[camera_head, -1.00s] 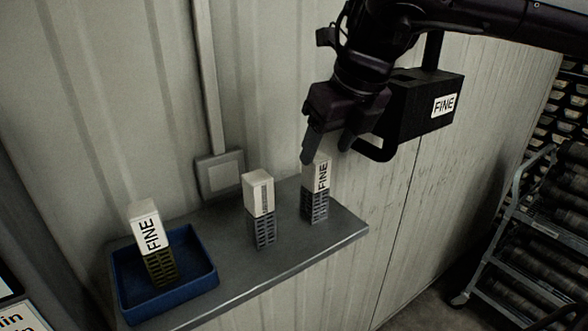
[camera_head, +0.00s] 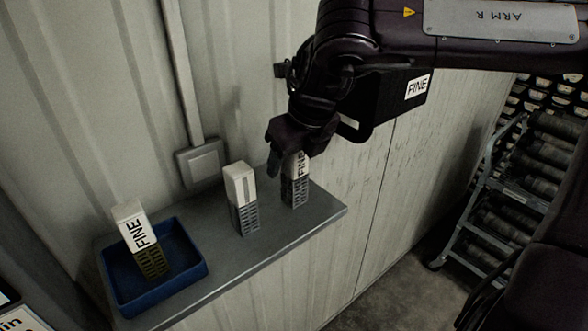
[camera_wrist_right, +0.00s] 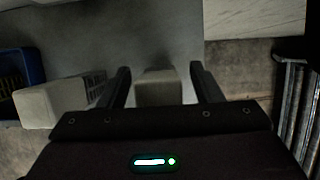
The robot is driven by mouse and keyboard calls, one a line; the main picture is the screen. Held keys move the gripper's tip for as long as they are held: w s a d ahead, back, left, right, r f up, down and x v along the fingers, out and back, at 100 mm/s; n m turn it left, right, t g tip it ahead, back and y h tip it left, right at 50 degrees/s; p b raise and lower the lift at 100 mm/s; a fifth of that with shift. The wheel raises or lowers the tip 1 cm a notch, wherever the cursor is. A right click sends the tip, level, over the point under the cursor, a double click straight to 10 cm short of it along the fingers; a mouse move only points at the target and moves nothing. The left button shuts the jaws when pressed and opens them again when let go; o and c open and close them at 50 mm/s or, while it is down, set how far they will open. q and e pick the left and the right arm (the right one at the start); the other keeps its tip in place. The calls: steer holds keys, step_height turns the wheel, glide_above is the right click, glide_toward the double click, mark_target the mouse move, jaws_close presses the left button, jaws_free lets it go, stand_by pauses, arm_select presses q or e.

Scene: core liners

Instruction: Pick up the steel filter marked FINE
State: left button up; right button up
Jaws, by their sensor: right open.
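The grey-mesh filter marked FINE (camera_head: 296,190) stands upright near the right end of the shelf. My right gripper (camera_head: 288,160) is open over its white top and partly covers the label. In the right wrist view the pale top of this filter (camera_wrist_right: 158,88) lies between the two spread fingers, with a gap showing on each side. Another grey-mesh filter (camera_head: 241,190) stands to its left; its marking is too small to read. A third filter marked FINE (camera_head: 135,228), with an olive-yellow mesh, leans in the blue tray (camera_head: 190,283). My left gripper is not in view.
The narrow grey shelf (camera_head: 268,243) runs along a ribbed wall. A black box marked FINE (camera_head: 400,100) is behind my right arm. A wall switch box (camera_head: 200,163) is behind the shelf. A rack of dark cylinders (camera_head: 500,190) stands right.

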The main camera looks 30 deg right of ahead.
steer(key=shift+s, duration=0.15)
steer(key=c, duration=1.1)
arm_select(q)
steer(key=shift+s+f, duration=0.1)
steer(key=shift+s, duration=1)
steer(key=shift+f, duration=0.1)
arm_select(e)
steer(key=shift+r, duration=0.15)
